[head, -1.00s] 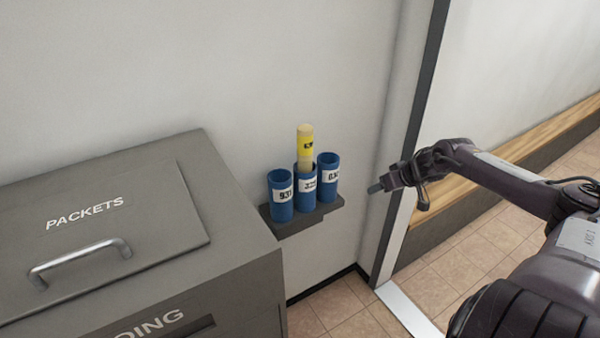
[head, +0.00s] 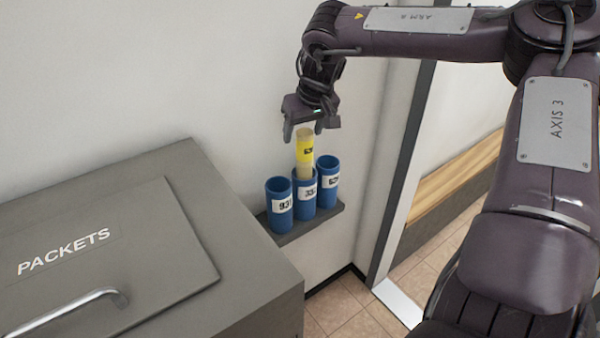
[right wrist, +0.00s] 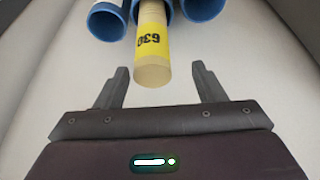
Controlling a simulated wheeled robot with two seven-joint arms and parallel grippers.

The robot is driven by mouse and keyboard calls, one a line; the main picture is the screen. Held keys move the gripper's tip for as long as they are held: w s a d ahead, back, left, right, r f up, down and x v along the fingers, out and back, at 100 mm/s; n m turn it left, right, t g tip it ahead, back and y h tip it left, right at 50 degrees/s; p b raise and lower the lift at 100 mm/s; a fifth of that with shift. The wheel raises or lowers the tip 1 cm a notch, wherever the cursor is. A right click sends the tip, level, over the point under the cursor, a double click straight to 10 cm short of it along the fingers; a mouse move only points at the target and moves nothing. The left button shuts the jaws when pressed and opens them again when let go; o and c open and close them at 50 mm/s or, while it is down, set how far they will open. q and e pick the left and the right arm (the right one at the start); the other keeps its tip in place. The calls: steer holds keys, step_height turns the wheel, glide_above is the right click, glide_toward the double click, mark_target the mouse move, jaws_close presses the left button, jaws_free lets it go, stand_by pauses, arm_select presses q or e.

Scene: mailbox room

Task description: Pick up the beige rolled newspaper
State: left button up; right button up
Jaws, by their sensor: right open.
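The beige rolled newspaper (head: 304,160) stands upright in the middle blue tube (head: 304,198), its upper part with a yellow label showing above the rim. Its lower part is hidden in the tube. My right gripper (head: 303,131) is open and points down over the top of the newspaper in the head view. In the right wrist view the newspaper (right wrist: 153,55) lies centred ahead of the gap between the two open fingers (right wrist: 159,80), and nothing is gripped. My left gripper is not in view.
Blue tubes stand on either side, the left one (head: 279,207) and the right one (head: 327,180), on a small grey wall shelf (head: 322,223). A grey packets box (head: 150,220) fills the lower left. A door frame (head: 400,190) stands at the right.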

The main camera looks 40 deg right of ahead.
mark_target(303, 143)
steer(key=f, duration=0.2)
steer(key=d+f+p, duration=0.1)
steer(key=shift+w+d, duration=0.1)
steer(key=shift+w, duration=0.2)
steer(key=shift+x, duration=1.2)
steer(key=shift+w+f, duration=0.15)
steer(key=shift+f, duration=0.05)
steer(key=shift+c, duration=0.3)
steer(key=c, duration=1.2)
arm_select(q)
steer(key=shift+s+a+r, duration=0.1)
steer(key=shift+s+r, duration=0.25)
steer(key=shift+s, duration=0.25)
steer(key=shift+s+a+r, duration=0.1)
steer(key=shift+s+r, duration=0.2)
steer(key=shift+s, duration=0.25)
arm_select(e)
jaws_close()
steer(key=shift+r, duration=0.1)
